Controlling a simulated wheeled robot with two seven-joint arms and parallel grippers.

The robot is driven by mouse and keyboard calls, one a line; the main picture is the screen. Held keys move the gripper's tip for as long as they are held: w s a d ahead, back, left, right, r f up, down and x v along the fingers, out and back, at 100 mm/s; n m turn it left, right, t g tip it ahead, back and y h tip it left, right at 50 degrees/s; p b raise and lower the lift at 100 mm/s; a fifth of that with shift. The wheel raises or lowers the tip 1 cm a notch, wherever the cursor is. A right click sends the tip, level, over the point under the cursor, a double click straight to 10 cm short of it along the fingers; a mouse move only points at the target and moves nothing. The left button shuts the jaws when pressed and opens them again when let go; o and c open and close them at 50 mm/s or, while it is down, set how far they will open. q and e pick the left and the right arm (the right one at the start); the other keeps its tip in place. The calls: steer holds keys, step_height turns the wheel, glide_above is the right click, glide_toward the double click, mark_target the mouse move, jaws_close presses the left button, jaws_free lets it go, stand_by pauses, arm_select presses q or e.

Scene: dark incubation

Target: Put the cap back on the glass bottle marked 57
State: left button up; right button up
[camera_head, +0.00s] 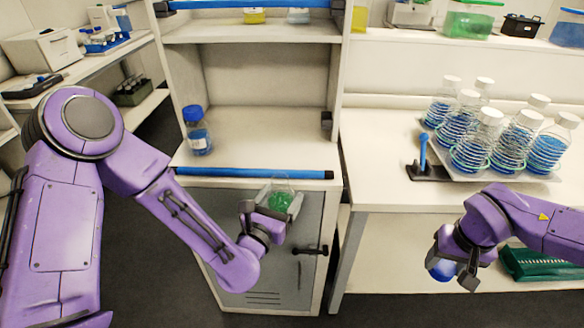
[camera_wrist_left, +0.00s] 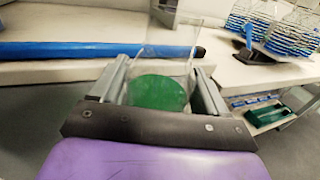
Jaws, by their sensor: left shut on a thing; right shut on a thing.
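My left gripper (camera_head: 273,212) is shut on a clear glass vessel with green contents (camera_head: 281,199), held in front of the cabinet's upper edge. In the left wrist view the glass (camera_wrist_left: 165,68) stands between the two fingers, with the green (camera_wrist_left: 158,93) low in it. No cap shows on it, and no number is legible. My right gripper (camera_head: 453,270) is shut on a small blue thing (camera_head: 440,268), largely covered by the fingers, in front of the right bench. I cannot tell whether it is a cap. A blue-capped bottle (camera_head: 198,133) stands upright in the cabinet; its label is unreadable.
A rack of several white-capped flasks with blue contents (camera_head: 489,140) stands on the right bench (camera_head: 380,183). A blue-handled stand (camera_head: 424,157) is beside it. A blue bar (camera_head: 255,173) runs along the cabinet's front edge. A green rack (camera_head: 535,263) sits below the bench.

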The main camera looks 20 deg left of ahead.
arm_select(q)
steer(key=s+d+f+m+g+h, duration=0.2)
steer(key=d+f+m+h, duration=0.1)
steer(key=d+f+h, duration=0.2)
steer(key=s+d+f+m+g+h, duration=0.2)
steer(key=s+d+f+m+h, duration=0.1)
steer(key=d, duration=0.5)
steer(key=shift+s+f+m+h, duration=0.25)
steer(key=shift+f+m+h, duration=0.35)
steer(key=shift+f+h, duration=0.5)
steer(key=shift+a+r, duration=0.1)
steer(key=shift+r, duration=0.05)
arm_select(e)
steer(key=shift+a, duration=0.4)
steer(key=s+a+r, duration=0.1)
steer(key=a+r, duration=0.3)
steer(key=a, duration=0.8)
steer(key=s+a+r+n, duration=0.1)
steer(key=a+r, duration=0.4)
steer(key=a, duration=0.7)
steer(key=shift+r, duration=0.3)
steer(key=shift+s, duration=0.1)
steer(key=shift+a+f, duration=0.1)
